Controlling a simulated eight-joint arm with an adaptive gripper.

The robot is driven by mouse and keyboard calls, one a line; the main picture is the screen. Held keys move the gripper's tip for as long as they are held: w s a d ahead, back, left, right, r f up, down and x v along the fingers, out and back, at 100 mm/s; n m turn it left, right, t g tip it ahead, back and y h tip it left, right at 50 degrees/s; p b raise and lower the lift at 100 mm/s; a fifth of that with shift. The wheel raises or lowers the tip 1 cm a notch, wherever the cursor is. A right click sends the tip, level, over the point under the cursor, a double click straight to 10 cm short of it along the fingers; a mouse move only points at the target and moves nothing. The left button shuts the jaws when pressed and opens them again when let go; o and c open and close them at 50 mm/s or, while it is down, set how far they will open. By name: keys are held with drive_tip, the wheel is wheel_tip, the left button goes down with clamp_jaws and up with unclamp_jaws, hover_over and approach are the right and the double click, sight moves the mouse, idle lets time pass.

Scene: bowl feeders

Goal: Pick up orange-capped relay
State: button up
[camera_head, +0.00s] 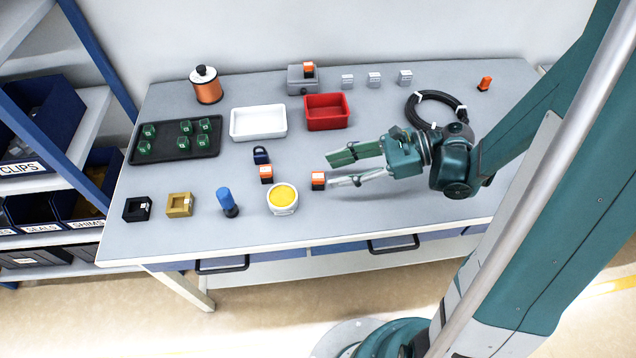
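Several black relays with orange caps are on the table. One (318,180) stands at the front middle, right by the tip of my gripper's lower finger; I cannot tell if they touch. A second relay (266,173) stands to its left, just in front of a dark blue padlock-like item. Another (309,70) sits on a grey block at the back, and one more (485,83) is at the back right. My gripper (330,171) points left with its two long fingers spread apart. It is open, with nothing seen between the fingers.
A yellow-filled white bowl (283,199) and a blue-handled item (227,202) stand at the front. A red bin (327,112), a white tray (259,122) and a black tray of green parts (160,156) lie behind. A black cable coil (412,103) lies behind my gripper. The front right is clear.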

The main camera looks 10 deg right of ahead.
sight(319, 176)
drive_tip(key=shift+a+f, duration=0.2)
drive_tip(key=shift+a, duration=0.25)
drive_tip(key=shift+b+x, duration=0.7)
drive_tip(key=shift+x, duration=1.9)
drive_tip(key=shift+f, duration=0.1)
